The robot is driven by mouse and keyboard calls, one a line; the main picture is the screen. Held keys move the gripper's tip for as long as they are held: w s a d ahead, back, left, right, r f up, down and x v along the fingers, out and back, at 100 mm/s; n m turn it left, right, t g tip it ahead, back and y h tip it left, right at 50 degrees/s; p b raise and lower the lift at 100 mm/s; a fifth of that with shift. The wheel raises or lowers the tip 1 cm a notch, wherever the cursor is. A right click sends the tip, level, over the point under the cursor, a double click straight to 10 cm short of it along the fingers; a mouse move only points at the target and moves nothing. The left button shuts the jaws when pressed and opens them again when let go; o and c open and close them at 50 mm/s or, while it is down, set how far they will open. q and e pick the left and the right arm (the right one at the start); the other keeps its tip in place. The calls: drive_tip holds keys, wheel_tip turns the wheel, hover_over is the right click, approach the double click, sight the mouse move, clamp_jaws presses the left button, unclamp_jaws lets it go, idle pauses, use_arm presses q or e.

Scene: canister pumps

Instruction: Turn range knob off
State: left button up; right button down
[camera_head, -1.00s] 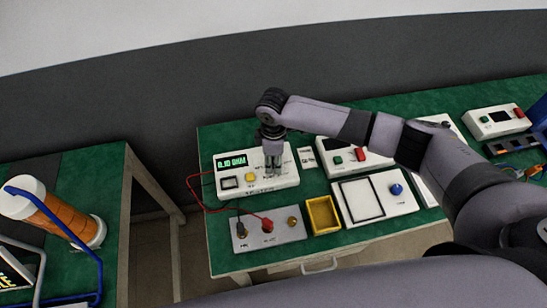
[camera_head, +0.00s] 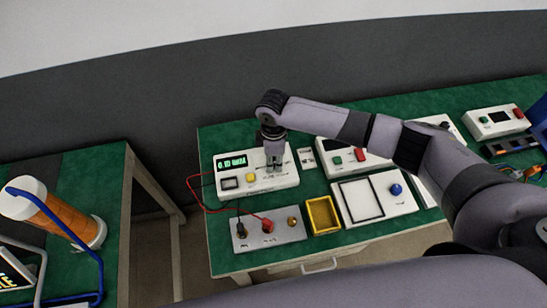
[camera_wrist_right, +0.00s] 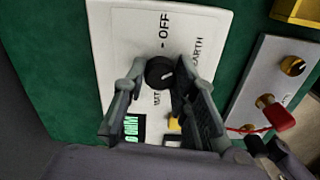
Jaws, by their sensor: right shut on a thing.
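The white tester box (camera_head: 264,184) stands at the left of the green bench, with a lit green display (camera_head: 231,163) on top. My right gripper (camera_head: 272,163) points down over the box's right half and hides the knob in the head view. In the right wrist view, the black range knob (camera_wrist_right: 160,73) sits between the fingers of my right gripper (camera_wrist_right: 161,76), which is shut on it. The knob's white mark points right, toward the EARTH label (camera_wrist_right: 198,52). The OFF label (camera_wrist_right: 165,30) lies above the knob. My left gripper is out of view.
In front of the box stand a grey terminal block (camera_head: 255,236) with red and black leads plugged in and a yellow tray (camera_head: 323,216). A white panel with a blue knob (camera_head: 396,189) is to the right. A canister pump (camera_head: 50,210) stands on the left bench.

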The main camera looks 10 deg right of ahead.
drive_tip(key=shift+r+n+p, duration=0.1)
drive_tip(key=shift+n+p, duration=0.2)
drive_tip(key=shift+n, duration=0.9)
drive_tip(key=n, duration=0.2)
drive_tip(key=shift+n, duration=0.4)
drive_tip(key=n, duration=0.5)
drive_tip(key=shift+n, duration=0.3)
drive_tip(key=c, duration=1.3)
unclamp_jaws()
